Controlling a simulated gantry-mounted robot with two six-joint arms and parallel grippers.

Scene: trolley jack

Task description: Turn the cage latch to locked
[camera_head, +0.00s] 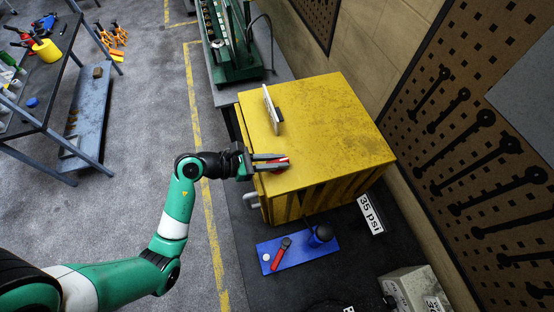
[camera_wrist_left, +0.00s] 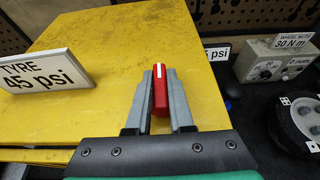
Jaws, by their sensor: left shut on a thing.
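The yellow cage (camera_head: 320,130) stands at the centre of the head view. A red latch handle (camera_head: 283,168) with a white line sits at the near left part of its flat top. In the left wrist view the red latch (camera_wrist_left: 160,92) points roughly straight away from the gripper, with its white mark at the far end. My left gripper (camera_head: 286,162) is shut on it, one finger on each side; the fingers also show in the left wrist view (camera_wrist_left: 161,78). The latch's base and any lock markings cannot be made out. My right gripper is out of view.
A white sign reading "TYRE 45 psi" (camera_wrist_left: 48,72) stands on the cage top, left of the gripper. A blue tray (camera_head: 295,258) with a red-handled tool lies in front of the cage. A grey box (camera_wrist_left: 278,58) stands to the right. A tool pegboard (camera_head: 480,130) borders the right.

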